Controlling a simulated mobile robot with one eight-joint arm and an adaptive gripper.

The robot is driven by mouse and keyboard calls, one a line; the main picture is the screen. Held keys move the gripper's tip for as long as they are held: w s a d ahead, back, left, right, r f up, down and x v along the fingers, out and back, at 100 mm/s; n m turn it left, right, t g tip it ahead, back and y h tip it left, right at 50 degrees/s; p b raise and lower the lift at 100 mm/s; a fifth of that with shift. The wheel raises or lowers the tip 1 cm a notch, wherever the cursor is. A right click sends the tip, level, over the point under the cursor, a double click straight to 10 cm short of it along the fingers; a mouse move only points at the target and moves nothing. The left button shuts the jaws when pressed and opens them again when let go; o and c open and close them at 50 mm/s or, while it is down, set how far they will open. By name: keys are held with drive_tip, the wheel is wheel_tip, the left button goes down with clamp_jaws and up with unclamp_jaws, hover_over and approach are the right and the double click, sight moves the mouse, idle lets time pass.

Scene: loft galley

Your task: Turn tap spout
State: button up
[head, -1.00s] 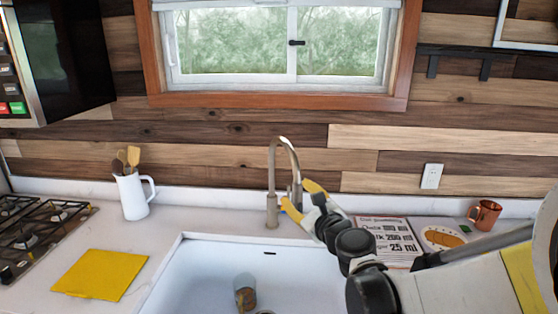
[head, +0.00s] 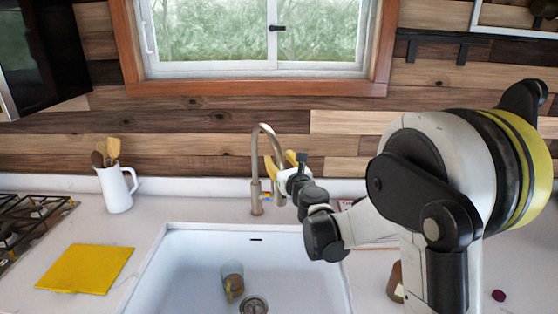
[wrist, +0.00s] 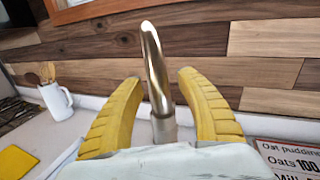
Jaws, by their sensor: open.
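The tap spout (head: 256,160) is a tall brushed-metal gooseneck at the back edge of the white sink (head: 190,262). In the wrist view the spout (wrist: 154,75) rises between the two yellow fingers. My gripper (head: 279,172) is at the right side of the spout in the head view. In the wrist view my gripper (wrist: 156,105) is open, with one finger on each side of the spout and a gap on both sides. The lower part of the tap is hidden in the wrist view by the gripper body.
A glass (head: 232,280) lies in the sink near the drain (head: 254,305). A white jug (head: 116,188) with utensils and a yellow cloth (head: 86,268) are on the left counter. A recipe page (wrist: 290,158) and a brown jar (head: 396,282) are on the right.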

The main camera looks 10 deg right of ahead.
drive_tip(key=shift+w, duration=0.1)
clamp_jaws()
drive_tip(key=shift+a+h, duration=0.5)
drive_tip(key=w+a+m+g+h+b, duration=0.1)
drive_tip(key=w+a+m+g+h, duration=0.2)
drive_tip(key=a+m+h, duration=0.5)
drive_tip(key=shift+w+a+m+h, duration=0.3)
drive_tip(key=shift+a+h, duration=1)
drive_tip(key=shift+a, duration=2.9)
unclamp_jaws()
